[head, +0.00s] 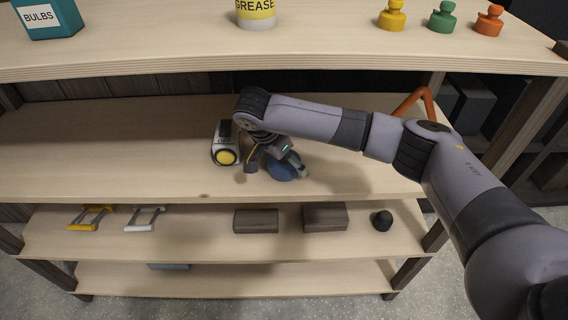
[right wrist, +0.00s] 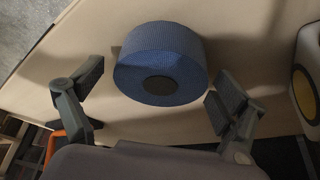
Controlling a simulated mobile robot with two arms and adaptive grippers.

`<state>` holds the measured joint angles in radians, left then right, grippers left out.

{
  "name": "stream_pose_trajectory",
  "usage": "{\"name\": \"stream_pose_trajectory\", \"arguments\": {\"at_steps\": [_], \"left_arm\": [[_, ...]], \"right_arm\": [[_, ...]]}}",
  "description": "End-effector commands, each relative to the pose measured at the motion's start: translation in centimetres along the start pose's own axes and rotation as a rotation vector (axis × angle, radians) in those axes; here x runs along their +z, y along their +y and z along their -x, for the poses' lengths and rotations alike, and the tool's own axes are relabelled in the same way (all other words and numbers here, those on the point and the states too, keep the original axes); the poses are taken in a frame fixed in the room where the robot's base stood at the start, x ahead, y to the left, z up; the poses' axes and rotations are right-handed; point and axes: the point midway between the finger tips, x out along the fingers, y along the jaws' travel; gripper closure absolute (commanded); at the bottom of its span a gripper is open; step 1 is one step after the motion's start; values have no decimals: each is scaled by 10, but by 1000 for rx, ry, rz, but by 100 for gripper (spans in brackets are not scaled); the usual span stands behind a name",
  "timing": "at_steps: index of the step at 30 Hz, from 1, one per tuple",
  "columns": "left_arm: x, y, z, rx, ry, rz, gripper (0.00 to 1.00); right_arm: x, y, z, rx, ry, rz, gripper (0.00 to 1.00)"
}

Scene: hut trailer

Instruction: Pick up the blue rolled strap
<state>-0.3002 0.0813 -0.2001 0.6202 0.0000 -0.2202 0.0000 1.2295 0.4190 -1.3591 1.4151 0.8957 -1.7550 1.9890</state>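The blue rolled strap (head: 281,171) lies on the shelf board below the top one, partly hidden by my right gripper (head: 272,165) in the head view. In the right wrist view the strap (right wrist: 161,64) is a ribbed blue roll with a dark round centre. My right gripper (right wrist: 155,96) is open. One finger is on each side of the roll, with a visible gap at the left finger; whether the right finger touches it I cannot tell. My left gripper is not in view.
A white and yellow lamp-like object (head: 226,147) stands just left of my right gripper. An orange bent handle (head: 414,102) is at the right on the same board. The board's left part is clear.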

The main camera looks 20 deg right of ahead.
Motion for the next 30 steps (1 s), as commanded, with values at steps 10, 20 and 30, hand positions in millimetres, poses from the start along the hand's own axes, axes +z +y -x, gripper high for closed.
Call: {"name": "stream_pose_trajectory", "arguments": {"at_steps": [10, 20, 30], "left_arm": [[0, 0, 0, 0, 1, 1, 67], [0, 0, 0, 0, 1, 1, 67], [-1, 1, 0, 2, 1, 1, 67]], "right_arm": [[0, 0, 0, 0, 0, 0, 34], [0, 0, 0, 1, 0, 0, 55], [0, 0, 1, 0, 0, 0, 65]]}}
